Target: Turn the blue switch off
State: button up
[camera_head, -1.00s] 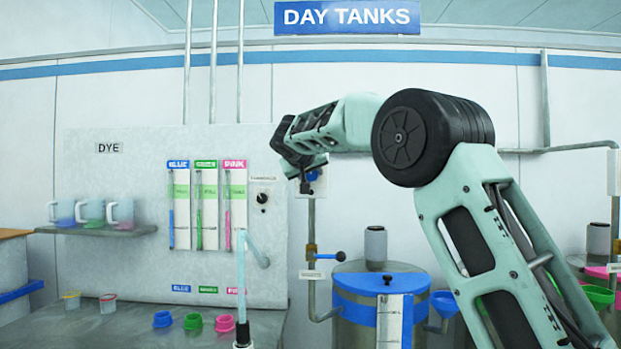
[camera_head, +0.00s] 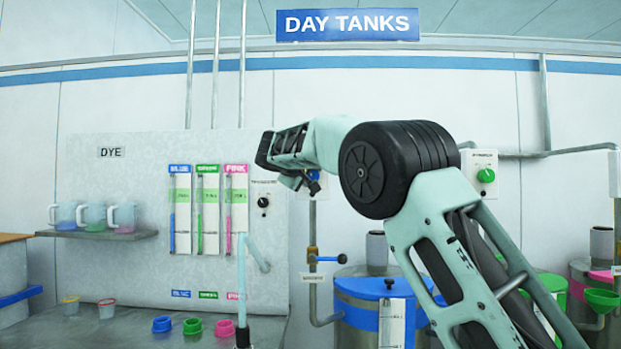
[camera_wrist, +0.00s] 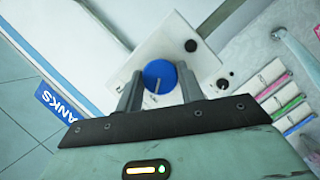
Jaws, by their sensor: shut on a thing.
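The blue switch (camera_wrist: 157,70) is a round blue knob with a pale pointer mark, on a white plate (camera_wrist: 185,42). In the wrist view it sits between the two fingers of my gripper (camera_wrist: 160,88), which is shut on it. In the head view a small part of the blue switch (camera_head: 314,176) shows beside my gripper (camera_head: 303,182), and my arm hides much of its plate. I cannot tell from the head view which way the pointer stands.
A black knob (camera_head: 263,201) is on the dye panel left of my gripper. A green switch (camera_head: 486,175) is on the wall to the right. Below stand a blue-banded tank (camera_head: 360,316) and a blue-handled valve (camera_head: 327,258). Pipes run up the wall.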

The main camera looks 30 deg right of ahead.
dwell(0.4)
jog(key=o, duration=1)
jog(key=shift+a, duration=0.1)
jog(key=b+v, duration=0.4)
jog(key=v, duration=1.3)
jog(key=shift+s+a, duration=0.1)
jog(key=shift+a, duration=0.05)
jog(key=shift+f, duration=0.15)
